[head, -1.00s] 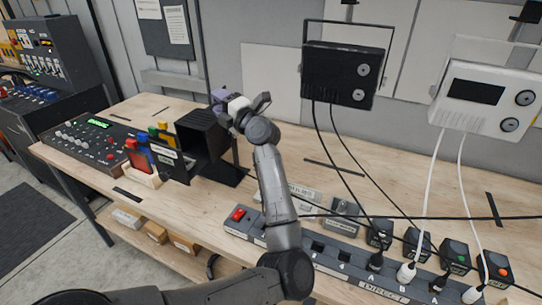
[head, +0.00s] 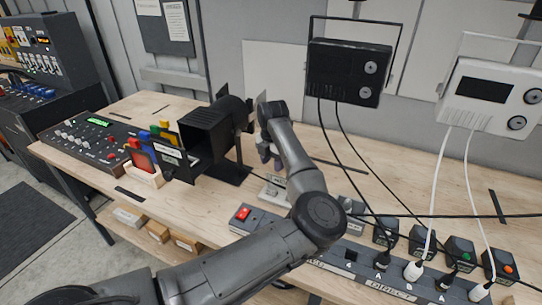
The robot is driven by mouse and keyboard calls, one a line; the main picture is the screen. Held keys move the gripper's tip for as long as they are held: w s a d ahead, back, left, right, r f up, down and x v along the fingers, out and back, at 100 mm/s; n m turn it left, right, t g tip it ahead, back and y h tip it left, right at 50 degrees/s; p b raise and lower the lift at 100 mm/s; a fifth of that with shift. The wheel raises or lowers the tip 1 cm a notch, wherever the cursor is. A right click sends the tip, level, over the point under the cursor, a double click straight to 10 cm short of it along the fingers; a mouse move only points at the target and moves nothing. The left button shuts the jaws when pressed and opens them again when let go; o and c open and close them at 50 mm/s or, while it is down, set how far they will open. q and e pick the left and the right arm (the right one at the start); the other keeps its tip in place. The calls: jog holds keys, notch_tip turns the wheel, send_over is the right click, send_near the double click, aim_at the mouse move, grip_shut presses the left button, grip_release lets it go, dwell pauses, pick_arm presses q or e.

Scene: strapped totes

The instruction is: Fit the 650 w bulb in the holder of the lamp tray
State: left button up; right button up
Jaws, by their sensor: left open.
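A black stage lamp (head: 206,132) with open flaps stands on the bench, left of my left gripper. My left gripper (head: 268,160) is open and hangs above the bench just right of the lamp, pointing down. Below it lies a small pale labelled box (head: 273,192), partly hidden by my forearm. A second small grey box (head: 350,206) lies farther right, partly behind my arm. I cannot make out the bulb, the lamp tray or its holder. My right gripper is not in view.
A power strip (head: 350,255) with a red switch and several plugs runs along the front edge. Black and white cables cross the right side. A control board (head: 95,138) and coloured filters (head: 145,160) stand left. Black (head: 348,72) and white (head: 490,95) units are at the wall.

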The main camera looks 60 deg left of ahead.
aim_at(272, 181)
pick_arm(q)
notch_tip(272, 181, down, 10)
jog(key=shift+r+b, duration=0.15)
jog(key=shift+b, duration=0.35)
jog(key=shift+f, duration=0.9)
jog(key=shift+c, duration=0.4)
